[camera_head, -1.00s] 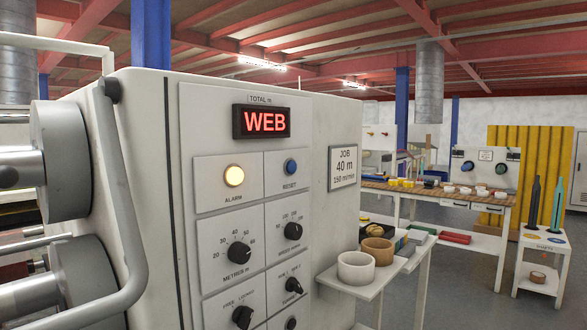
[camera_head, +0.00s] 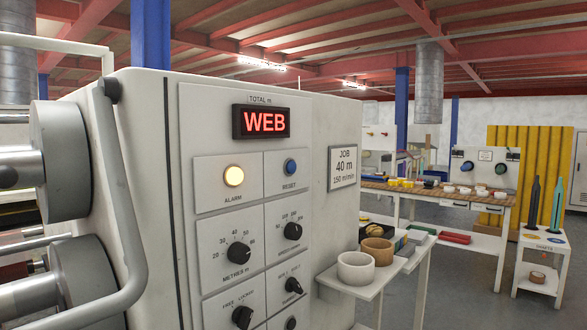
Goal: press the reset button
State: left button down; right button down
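The blue reset button (camera_head: 290,167) sits on the machine's front panel, above the label RESET. Left of it the alarm lamp (camera_head: 234,176) is lit pale yellow. Above them a dark display (camera_head: 261,122) reads WEB in red letters. Nothing covers the button. Neither of my grippers shows in the head view.
Below the button are several black knobs, among them the metres knob (camera_head: 239,253). A job card (camera_head: 343,167) reads 40 m, 150 m/min. Metal rollers (camera_head: 62,160) and a bent grey bar (camera_head: 122,200) stand at the left. A side shelf (camera_head: 372,283) with tape rolls juts out right.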

aim_at(291, 166)
jog(key=k, duration=0.5)
jog(key=z, duration=1.3)
jog(key=i, duration=1.05)
jog(key=u, duration=2.65)
